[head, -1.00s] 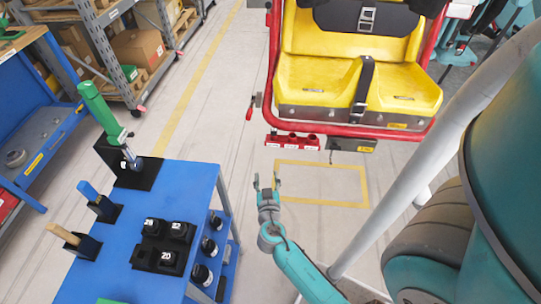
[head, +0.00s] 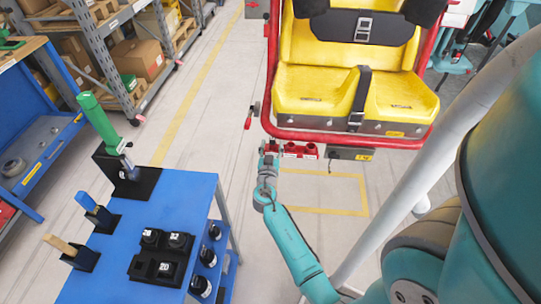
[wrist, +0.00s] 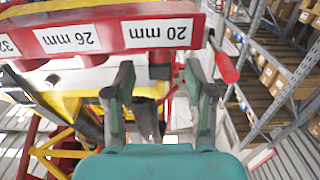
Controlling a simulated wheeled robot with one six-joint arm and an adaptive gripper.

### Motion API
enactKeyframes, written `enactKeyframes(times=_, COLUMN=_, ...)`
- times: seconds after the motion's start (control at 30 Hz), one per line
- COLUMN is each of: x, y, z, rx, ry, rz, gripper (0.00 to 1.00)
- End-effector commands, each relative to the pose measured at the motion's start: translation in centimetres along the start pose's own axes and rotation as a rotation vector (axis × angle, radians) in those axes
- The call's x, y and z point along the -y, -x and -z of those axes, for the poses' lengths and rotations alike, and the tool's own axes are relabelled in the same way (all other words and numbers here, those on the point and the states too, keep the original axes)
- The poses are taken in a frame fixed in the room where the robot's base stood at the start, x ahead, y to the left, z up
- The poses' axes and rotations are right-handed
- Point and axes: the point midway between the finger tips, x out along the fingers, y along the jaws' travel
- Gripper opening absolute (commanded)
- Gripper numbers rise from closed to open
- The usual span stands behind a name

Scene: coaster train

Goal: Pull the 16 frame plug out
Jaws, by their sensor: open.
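A red socket bar (head: 300,151) hangs under the front edge of the yellow seat. In the wrist view the red bar (wrist: 100,35) is close and carries upside-down labels reading 32, 26 mm and 20 mm. I read no 16 label in any view, so I cannot point out the 16 plug. My gripper (head: 269,148) is at the left end of the bar. In the wrist view my gripper (wrist: 162,95) has its two fingers wide apart below the 20 mm label. A dark grey part (wrist: 148,118) shows between the fingers; I cannot tell if it is a plug.
A red-handled lever (wrist: 222,62) is close to the right finger. A grey box (head: 349,154) hangs right of the bar. The blue cart (head: 215,190) at left holds a black plug holder (head: 140,268) and a green-handled tool (head: 100,120). A grey pole (head: 420,180) stands right.

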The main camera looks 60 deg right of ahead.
Motion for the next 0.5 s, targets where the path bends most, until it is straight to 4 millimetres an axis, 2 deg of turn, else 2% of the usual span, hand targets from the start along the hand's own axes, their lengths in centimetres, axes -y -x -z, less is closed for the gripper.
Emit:
enactKeyframes(times=0.2, x=0.0, y=-1.9, z=0.0, rx=0.0, ry=0.0, rz=0.0, gripper=0.55)
enactKeyframes(times=0.5, x=0.0, y=-2.2, z=0.0, rx=0.001, ry=0.0, rz=0.0, gripper=0.55)
